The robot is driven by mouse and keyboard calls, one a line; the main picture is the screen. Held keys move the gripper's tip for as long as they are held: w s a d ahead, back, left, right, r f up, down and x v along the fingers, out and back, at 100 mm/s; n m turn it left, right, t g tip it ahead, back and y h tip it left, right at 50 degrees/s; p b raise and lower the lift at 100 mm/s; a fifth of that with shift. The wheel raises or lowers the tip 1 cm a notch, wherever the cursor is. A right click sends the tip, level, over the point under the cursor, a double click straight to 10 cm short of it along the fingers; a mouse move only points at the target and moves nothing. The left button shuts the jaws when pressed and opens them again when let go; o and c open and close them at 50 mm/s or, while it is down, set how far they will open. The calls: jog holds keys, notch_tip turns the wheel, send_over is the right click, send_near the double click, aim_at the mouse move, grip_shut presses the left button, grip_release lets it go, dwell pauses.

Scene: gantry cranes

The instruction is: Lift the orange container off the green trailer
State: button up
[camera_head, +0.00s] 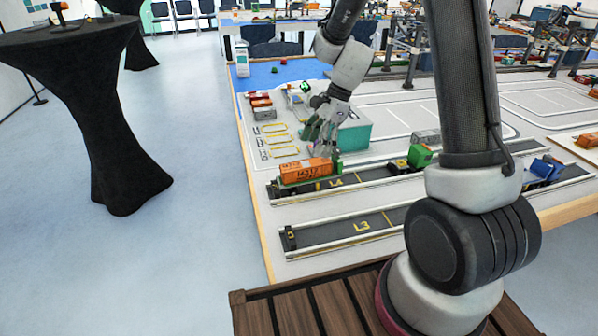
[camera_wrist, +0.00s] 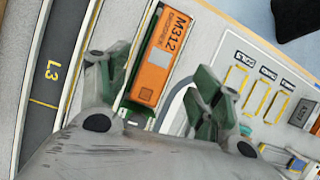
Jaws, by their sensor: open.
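The orange container (camera_head: 305,170), marked M312, sits on the green trailer (camera_head: 288,182) in lane L4 at the near left of the table. In the wrist view the orange container (camera_wrist: 163,57) lies lengthwise between and beyond the fingers, with a green trailer edge (camera_wrist: 142,50) showing along its side. My gripper (camera_head: 326,135) is above and behind the container in the head view, apart from it. In the wrist view my gripper (camera_wrist: 160,95) has its two green-padded fingers spread wide, with nothing held between them.
A teal block (camera_head: 355,135) stands behind the container. A green truck (camera_head: 420,156) is further right in lane L4. Lane L3 (camera_head: 362,226) is empty in front. Yellow outlined slots (camera_head: 283,139) and small containers (camera_head: 262,103) lie at the left edge. A black-draped table (camera_head: 110,120) stands left.

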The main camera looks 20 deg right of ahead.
aim_at(306, 164)
jog(key=shift+f+m, duration=0.2)
jog(key=shift+m, duration=0.5)
jog(key=x, duration=0.7)
jog(key=shift+a+f, duration=0.1)
jog(key=shift+f, duration=0.2)
jog(key=c, duration=1.2)
